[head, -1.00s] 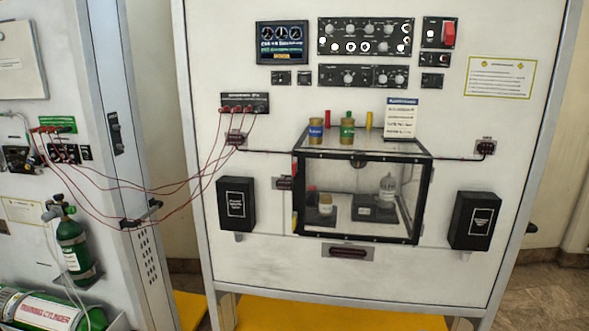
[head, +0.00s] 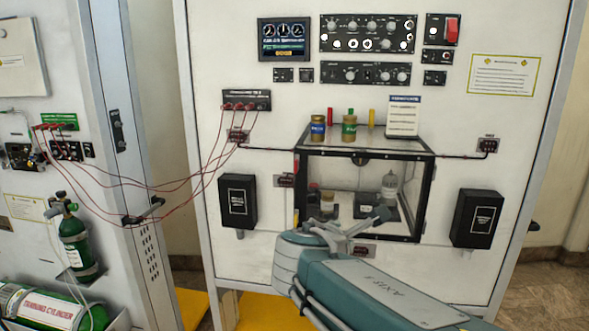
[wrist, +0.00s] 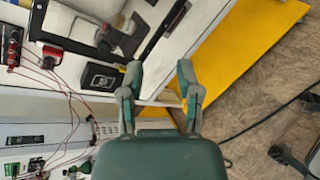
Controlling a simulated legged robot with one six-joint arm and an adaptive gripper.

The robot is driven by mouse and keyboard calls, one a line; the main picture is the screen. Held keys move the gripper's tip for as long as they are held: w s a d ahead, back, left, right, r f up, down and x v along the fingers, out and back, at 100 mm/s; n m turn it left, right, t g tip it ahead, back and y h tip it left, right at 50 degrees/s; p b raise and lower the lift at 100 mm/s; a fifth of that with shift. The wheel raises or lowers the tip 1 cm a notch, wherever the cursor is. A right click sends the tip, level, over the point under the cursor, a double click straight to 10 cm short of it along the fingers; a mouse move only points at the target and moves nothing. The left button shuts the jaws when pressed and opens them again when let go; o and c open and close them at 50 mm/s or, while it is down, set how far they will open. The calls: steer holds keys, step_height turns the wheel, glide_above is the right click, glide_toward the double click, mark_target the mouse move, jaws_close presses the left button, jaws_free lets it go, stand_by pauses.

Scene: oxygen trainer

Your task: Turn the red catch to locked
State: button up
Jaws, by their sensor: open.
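A dark red fitting (head: 286,181) sits on a small plate on the white panel, just left of the clear case (head: 428,195). A second dark red fitting (head: 366,251) is on a plate below the case, partly hidden by my arm. I cannot tell which is the red catch, nor its setting. My gripper (head: 345,228) is in front of the case's lower part in the head view, apparently holding nothing. In the wrist view, my gripper (wrist: 159,72) has its fingers spread, with the panel's lower edge and yellow floor beyond.
Black boxes flank the case, left (head: 238,201) and right (head: 477,218). Red cables (head: 175,188) hang between the left cabinet and panel. A red switch (head: 452,30) is at the upper right. Green cylinders (head: 76,240) stand and lie at left.

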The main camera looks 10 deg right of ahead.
mark_target(295, 167)
steer(key=w+a+r+n+t+y, duration=0.1)
steer(key=w+a+r+n+t, duration=0.6)
steer(key=w+n, duration=0.4)
steer(key=shift+n+g, duration=0.4)
steer(key=shift+g, duration=0.2)
steer(key=x, duration=0.6)
steer(key=f+x, duration=0.1)
steer(key=x, duration=0.2)
steer(key=shift+w+a, duration=0.15)
steer(key=shift+a, duration=0.15)
jaws_close()
